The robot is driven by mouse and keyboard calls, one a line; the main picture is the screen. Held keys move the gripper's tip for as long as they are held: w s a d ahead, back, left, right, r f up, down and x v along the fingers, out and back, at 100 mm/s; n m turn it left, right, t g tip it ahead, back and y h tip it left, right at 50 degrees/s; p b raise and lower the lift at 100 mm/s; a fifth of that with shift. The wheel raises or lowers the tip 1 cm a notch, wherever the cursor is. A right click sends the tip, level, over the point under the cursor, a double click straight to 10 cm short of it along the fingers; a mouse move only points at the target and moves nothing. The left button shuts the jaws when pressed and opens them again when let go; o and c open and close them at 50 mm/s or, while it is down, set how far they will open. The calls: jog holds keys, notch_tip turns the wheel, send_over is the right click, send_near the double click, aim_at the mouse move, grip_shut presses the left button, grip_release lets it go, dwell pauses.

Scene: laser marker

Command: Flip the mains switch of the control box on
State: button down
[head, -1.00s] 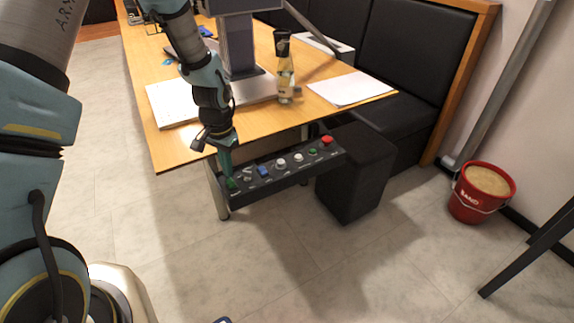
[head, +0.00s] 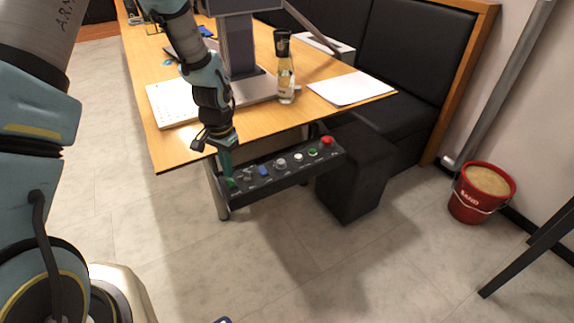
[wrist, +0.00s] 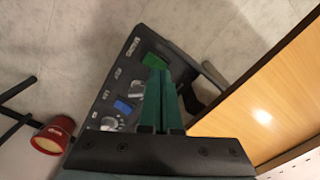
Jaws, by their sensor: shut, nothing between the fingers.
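The control box (head: 297,172) is a long dark panel along the table's front edge, with a red button, a green button, light knobs and a blue part on top. The mains switch (wrist: 154,61) looks like the green rocker at the box's left end; it is partly hidden behind my fingers in the wrist view. My gripper (head: 228,180) points down at that end, its green fingers shut together with nothing between them. In the wrist view the fingertips (wrist: 160,72) overlap the lower part of the green switch. I cannot tell whether they touch it or whether the switch is on.
The wooden table (head: 185,145) lies behind the box, with a bottle (head: 285,75), white sheets (head: 350,88) and a grey machine column (head: 236,45) on it. A black stool (head: 350,185) stands below the box's right end. A red sand bucket (head: 480,192) stands far right.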

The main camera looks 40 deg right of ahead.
jog(key=shift+f+b, duration=0.6)
jog(key=shift+f, duration=0.35)
dwell(0.5)
jog(key=shift+r, duration=0.1)
jog(key=shift+r+p, duration=2.7)
jog(key=shift+r, duration=0.8)
